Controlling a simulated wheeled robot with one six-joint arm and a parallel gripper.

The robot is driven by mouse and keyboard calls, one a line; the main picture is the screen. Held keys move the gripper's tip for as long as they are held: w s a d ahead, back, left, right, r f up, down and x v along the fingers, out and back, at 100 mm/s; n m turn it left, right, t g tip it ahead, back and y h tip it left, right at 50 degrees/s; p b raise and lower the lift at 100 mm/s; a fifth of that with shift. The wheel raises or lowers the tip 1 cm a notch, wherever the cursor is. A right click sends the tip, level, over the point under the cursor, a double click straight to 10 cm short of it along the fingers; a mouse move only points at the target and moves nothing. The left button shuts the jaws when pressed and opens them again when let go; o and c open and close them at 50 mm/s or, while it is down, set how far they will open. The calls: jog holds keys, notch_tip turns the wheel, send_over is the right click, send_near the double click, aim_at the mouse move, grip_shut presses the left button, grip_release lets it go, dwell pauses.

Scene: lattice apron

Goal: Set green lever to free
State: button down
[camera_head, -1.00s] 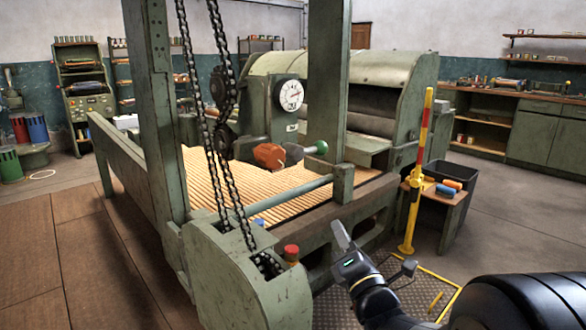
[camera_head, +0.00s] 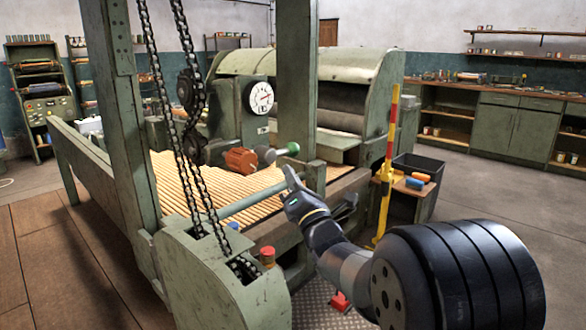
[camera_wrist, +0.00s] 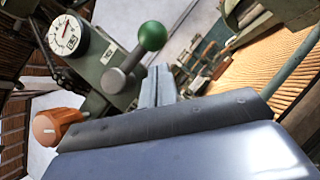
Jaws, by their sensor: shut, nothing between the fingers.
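The green lever is a grey arm with a round green ball knob (camera_head: 293,148) on the machine's side, right of an orange knob (camera_head: 240,160). In the wrist view the green ball (camera_wrist: 152,36) stands at the top of a grey stem (camera_wrist: 122,72), tilted up to the right. My gripper (camera_head: 288,173) is shut and empty, just below the green ball in the head view. In the wrist view my gripper's fingers (camera_wrist: 158,82) point up close under the ball; whether they touch the lever I cannot tell. No lever setting marks are readable.
A dial gauge (camera_head: 260,97) sits above the knob. A green post (camera_head: 297,80) and hanging chains (camera_head: 176,110) stand near. A round rail (camera_head: 235,203) crosses in front of the slatted bed (camera_head: 170,185). A yellow-red pole (camera_head: 388,160) stands to the right.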

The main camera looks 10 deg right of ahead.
jog(key=shift+w+d+r, duration=0.3)
jog(key=shift+w+r, duration=0.1)
jog(key=shift+r, duration=0.2)
jog(key=shift+b, duration=0.3)
